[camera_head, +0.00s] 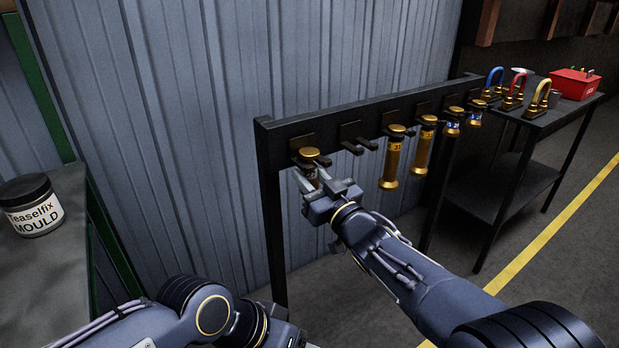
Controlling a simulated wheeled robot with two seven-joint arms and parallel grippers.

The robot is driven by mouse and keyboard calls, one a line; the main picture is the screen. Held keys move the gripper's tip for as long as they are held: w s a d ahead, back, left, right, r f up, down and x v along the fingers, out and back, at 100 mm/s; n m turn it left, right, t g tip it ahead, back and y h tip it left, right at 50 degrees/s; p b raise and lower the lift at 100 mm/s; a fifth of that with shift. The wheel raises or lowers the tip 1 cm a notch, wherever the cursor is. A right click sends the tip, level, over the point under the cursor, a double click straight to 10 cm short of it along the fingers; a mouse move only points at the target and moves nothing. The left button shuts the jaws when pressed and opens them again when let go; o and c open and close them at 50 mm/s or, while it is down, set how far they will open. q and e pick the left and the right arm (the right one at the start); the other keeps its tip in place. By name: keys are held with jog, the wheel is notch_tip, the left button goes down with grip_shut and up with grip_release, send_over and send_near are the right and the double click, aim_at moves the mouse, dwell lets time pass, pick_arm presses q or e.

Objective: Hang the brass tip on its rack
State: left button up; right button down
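A brass tip (309,154) with a round gold cap is at the leftmost hook of the black rack (350,112). Its cap sits at hook level, and its lower body is mostly hidden by my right gripper. My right gripper (325,180) is just below the cap, with its fingers spread apart around the body. The fingers look open; contact with the tip is hard to make out. My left arm shows at the bottom edge, and its fingers are out of view.
The second hook (357,140) is empty. Two long brass tips (391,162) (421,148) and two shorter blue-banded pieces hang to the right. A dark table (545,112) with coloured shackles and a red bin (574,84) stands at right. A jar (32,206) stands at left.

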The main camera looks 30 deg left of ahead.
jog(key=shift+d+f+b, duration=0.1)
jog(key=shift+f+b, duration=0.25)
jog(key=shift+b, duration=0.15)
dwell(0.5)
jog(key=c, duration=1)
grip_release()
jog(key=o, duration=0.6)
jog(key=shift+f, duration=0.1)
jog(key=shift+c, duration=0.2)
jog(key=v, duration=0.7)
jog(key=shift+s+d, duration=0.2)
jog(key=shift+d, duration=0.15)
